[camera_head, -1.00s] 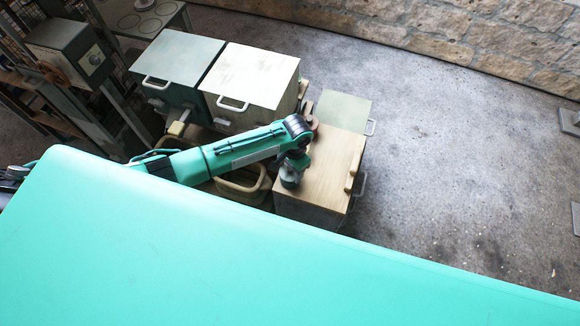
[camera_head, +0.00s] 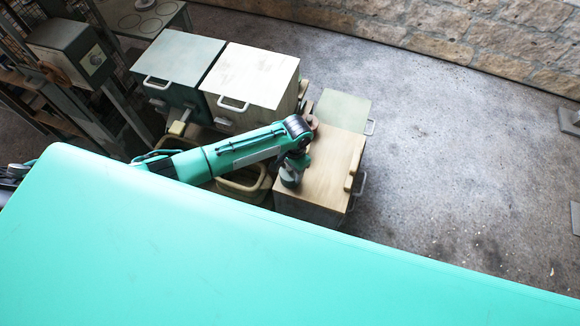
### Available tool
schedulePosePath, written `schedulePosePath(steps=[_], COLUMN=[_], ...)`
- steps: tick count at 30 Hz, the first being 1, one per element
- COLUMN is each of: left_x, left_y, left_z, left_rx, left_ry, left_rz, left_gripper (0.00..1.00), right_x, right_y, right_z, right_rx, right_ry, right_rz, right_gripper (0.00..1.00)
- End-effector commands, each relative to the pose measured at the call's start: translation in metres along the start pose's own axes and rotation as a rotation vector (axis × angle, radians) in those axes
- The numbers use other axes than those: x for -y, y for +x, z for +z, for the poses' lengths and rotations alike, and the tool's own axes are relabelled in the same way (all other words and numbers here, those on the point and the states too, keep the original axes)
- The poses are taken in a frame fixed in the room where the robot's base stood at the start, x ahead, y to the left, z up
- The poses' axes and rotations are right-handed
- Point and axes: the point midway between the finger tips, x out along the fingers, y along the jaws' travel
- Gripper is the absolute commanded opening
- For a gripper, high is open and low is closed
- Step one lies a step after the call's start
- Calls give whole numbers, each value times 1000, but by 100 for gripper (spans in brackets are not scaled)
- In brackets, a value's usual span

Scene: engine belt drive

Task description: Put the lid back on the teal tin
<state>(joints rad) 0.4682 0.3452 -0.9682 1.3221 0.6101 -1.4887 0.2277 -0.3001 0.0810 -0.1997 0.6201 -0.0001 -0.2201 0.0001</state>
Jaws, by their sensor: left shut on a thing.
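I cannot make out a separate teal tin or its loose lid. My left arm reaches in from the left, bends at a dark joint and points down. My left gripper (camera_head: 290,179) is over the left edge of the wooden-topped cabinet (camera_head: 325,180). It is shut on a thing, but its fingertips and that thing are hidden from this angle. My right gripper is not in view. A large smooth turquoise surface, which looks like part of my own body, fills the front and hides what lies below.
A dark teal cabinet (camera_head: 180,58) and a cream-topped cabinet (camera_head: 252,75) stand behind my arm. A lower green-topped cabinet (camera_head: 343,109) stands behind the wooden one. A yellowish basket (camera_head: 243,184) is partly under my arm. Open concrete floor (camera_head: 450,150) lies right, before a stone wall (camera_head: 480,38).

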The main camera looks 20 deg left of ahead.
Motion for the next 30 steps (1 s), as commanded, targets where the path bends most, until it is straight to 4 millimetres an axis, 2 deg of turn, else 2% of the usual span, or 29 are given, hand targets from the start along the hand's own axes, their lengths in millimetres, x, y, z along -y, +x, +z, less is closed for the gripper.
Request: schedulePosePath(steps=[9, 10, 13, 14, 19, 20, 21, 30], left_x=[0, 0, 0, 0, 0, 0, 0, 0], left_y=[0, 0, 0, 0, 0, 0, 0, -2], left_z=[0, 0, 0, 0, 0, 0, 0, 0], left_rx=[0, 0, 0, 0, 0, 0, 0, 0], left_ry=[0, 0, 0, 0, 0, 0, 0, 0], left_rz=[0, 0, 0, 0, 0, 0, 0, 0], left_gripper=[44, 69, 89, 91, 91, 93, 100, 100], right_x=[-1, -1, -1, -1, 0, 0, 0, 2], right_y=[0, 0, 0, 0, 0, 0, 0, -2], right_z=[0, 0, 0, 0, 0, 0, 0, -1], right_rx=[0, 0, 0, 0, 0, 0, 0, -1], right_ry=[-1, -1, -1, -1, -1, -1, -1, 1], right_rz=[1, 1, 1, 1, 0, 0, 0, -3], right_gripper=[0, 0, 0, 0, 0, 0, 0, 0])
